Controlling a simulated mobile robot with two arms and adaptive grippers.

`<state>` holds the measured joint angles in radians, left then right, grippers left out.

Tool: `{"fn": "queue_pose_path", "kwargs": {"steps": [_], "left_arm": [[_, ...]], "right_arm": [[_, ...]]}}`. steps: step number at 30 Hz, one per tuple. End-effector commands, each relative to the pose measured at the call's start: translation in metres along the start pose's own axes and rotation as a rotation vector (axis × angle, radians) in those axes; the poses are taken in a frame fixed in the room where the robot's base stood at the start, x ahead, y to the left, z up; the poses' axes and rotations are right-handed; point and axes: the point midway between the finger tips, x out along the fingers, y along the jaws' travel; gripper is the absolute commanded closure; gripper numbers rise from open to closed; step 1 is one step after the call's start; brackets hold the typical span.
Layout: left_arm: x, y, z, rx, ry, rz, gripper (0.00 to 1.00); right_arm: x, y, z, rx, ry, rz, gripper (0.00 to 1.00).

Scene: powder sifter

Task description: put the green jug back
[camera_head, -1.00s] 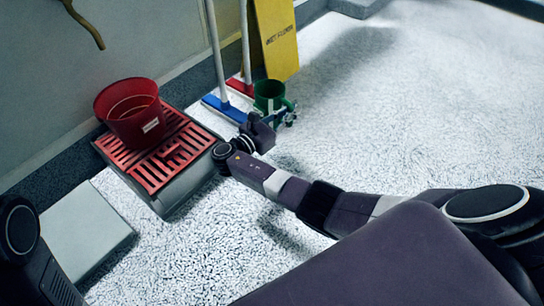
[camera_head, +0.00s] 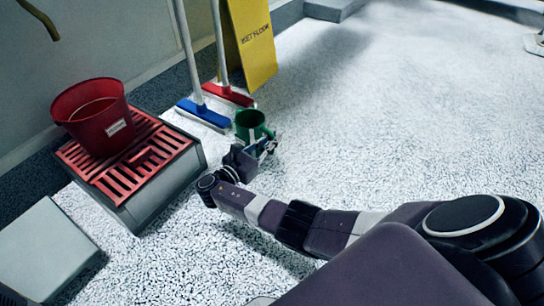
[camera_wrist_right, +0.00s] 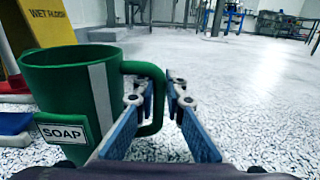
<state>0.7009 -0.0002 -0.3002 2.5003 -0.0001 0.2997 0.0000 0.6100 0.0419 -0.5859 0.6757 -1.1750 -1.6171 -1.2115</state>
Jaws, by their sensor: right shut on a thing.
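The green jug (camera_head: 250,124) is near the blue broom in the head view. It is upright, and I cannot tell whether it touches the floor. In the right wrist view the jug (camera_wrist_right: 70,90) fills the left side, with a SOAP label and its handle pointing right. My right gripper (camera_head: 268,147) is at the jug's near right side. In the wrist view the blue-padded fingers of the right gripper (camera_wrist_right: 160,100) are shut on the handle, one finger on each side. My left gripper is not in view.
A red bucket (camera_head: 96,116) stands on a red slatted grate (camera_head: 155,163) over a grey box. A blue broom (camera_head: 203,114), a red broom (camera_head: 228,95) and a yellow wet-floor sign (camera_head: 250,50) stand behind the jug. Open speckled floor (camera_head: 400,110) lies to the right.

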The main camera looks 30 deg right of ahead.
Motion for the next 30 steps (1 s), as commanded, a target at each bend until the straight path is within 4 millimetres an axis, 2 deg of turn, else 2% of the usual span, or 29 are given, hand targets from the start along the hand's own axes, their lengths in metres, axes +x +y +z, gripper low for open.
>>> {"fn": "queue_pose_path", "kwargs": {"steps": [1, 8, 16, 27, 28, 30], "left_arm": [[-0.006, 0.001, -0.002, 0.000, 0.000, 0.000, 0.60], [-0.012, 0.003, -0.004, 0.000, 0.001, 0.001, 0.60], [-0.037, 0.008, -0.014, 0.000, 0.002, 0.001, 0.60], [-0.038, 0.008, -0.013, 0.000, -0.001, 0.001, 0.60], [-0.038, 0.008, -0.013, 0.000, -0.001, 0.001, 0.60], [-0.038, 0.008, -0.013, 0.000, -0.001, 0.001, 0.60]], "right_arm": [[0.000, 0.001, -0.006, 0.002, -0.001, 0.000, 1.00], [0.000, 0.000, -0.014, 0.001, -0.001, 0.000, 1.00], [0.000, 0.000, -0.046, 0.001, -0.002, -0.001, 1.00], [0.000, 0.001, -0.048, 0.001, -0.001, 0.000, 1.00], [0.000, 0.000, -0.049, 0.000, 0.000, 0.000, 0.89], [0.000, 0.000, -0.048, 0.000, 0.000, 0.000, 0.81]]}}
